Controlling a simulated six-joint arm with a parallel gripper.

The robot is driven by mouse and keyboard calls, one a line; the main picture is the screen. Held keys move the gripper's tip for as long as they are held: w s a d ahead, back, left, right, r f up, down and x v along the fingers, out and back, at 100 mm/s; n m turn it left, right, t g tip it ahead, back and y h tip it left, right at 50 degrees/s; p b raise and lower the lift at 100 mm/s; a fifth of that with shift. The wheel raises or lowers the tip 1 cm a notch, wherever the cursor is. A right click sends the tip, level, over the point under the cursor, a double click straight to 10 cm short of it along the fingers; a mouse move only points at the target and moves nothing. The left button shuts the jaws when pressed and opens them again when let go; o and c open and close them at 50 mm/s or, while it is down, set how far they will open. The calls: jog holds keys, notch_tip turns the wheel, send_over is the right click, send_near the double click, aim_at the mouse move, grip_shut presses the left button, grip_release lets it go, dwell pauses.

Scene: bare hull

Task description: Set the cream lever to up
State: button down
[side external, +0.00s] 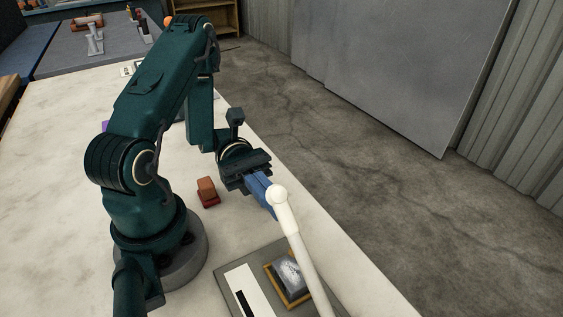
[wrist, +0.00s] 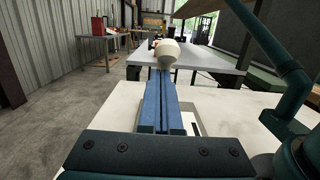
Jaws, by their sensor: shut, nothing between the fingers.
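The cream lever (side external: 304,246) stands up from a grey base plate (side external: 222,277) near the table's edge, its shaft leaning somewhat in the side view. Its rounded knob (side external: 277,196) is at the top, and the knob also shows in the wrist view (wrist: 166,50) just past the fingertips. My gripper (side external: 268,192) has blue fingers pressed together with nothing between them. The fingertips are right at the knob; I cannot tell whether they touch it. In the wrist view the shut fingers (wrist: 161,84) point at the knob and hide most of the shaft.
A red-orange block (side external: 207,191) sits on the pale table (side external: 62,134) beside my arm. A framed grey block (side external: 289,274) and a white panel with a dark slot (side external: 244,290) are on the base plate. Open floor lies to the right of the table.

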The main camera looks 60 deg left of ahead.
aim_at(283, 192)
jog(key=shift+r, duration=0.1)
jog(key=shift+d+r, duration=0.6)
jog(key=shift+r, duration=0.3)
jog(key=shift+d+r, duration=0.6)
jog(key=shift+r, duration=0.25)
